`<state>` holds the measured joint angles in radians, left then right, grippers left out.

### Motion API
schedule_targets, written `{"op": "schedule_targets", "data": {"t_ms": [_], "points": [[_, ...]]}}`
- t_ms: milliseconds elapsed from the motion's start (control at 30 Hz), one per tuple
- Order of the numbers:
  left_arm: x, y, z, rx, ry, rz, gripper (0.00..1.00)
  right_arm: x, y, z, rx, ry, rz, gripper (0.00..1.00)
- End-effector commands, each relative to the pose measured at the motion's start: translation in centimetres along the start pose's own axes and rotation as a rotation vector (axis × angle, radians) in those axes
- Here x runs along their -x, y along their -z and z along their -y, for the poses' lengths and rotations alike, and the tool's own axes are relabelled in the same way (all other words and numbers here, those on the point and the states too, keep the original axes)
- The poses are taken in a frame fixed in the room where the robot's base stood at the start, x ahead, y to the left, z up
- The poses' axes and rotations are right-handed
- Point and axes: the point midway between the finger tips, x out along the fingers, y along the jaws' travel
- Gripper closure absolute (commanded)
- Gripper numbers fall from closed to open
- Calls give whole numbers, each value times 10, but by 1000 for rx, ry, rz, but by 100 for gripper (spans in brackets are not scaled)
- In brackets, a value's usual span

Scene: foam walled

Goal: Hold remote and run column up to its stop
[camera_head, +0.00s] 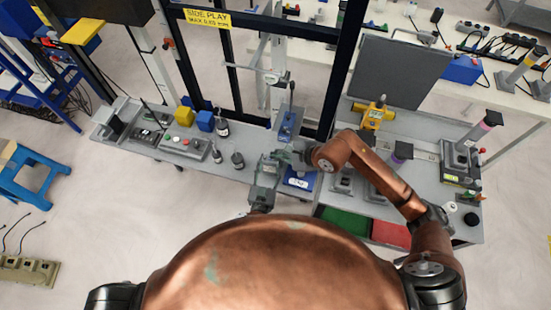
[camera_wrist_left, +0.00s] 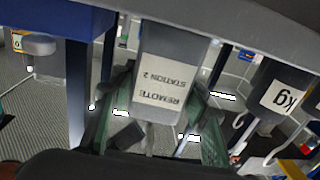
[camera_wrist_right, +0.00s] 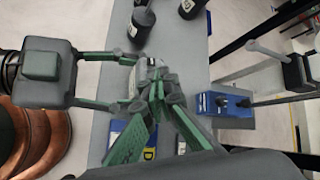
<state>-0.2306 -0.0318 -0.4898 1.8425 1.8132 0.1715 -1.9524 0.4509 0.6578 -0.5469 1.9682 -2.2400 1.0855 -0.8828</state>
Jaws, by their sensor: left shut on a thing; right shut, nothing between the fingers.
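A grey remote (camera_wrist_left: 165,75) with a white label "REMOTE STATION 2", upside down, sits between the green fingers of my left gripper (camera_wrist_left: 155,120) in the left wrist view. My left gripper is shut on it; in the head view this gripper (camera_head: 268,163) is over the bench's front edge, and the remote is hard to make out. My right gripper (camera_head: 287,156) is shut and empty, close beside the left one; its fingertips (camera_wrist_right: 155,92) come together in the right wrist view. I cannot tell whether it touches the remote. I cannot clearly identify the column.
A blue device (camera_head: 289,123) stands on the bench behind the grippers, with a dark frame (camera_head: 340,70) behind it. Dark weights (camera_head: 237,159) and a control box (camera_head: 184,146) stand to the left. A yellow device (camera_head: 375,113) and green and red bins (camera_head: 390,234) are to the right.

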Motion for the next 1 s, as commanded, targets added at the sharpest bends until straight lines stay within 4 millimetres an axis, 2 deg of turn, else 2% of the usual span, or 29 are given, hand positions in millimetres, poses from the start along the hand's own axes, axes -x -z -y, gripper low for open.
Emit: {"op": "schedule_targets", "data": {"t_ms": [600,1000], "points": [[0,0,0,0,0,0,86,34,-25,25,2,1,0,100],[0,0,0,0,0,0,86,35,-25,25,0,0,0,100]]}}
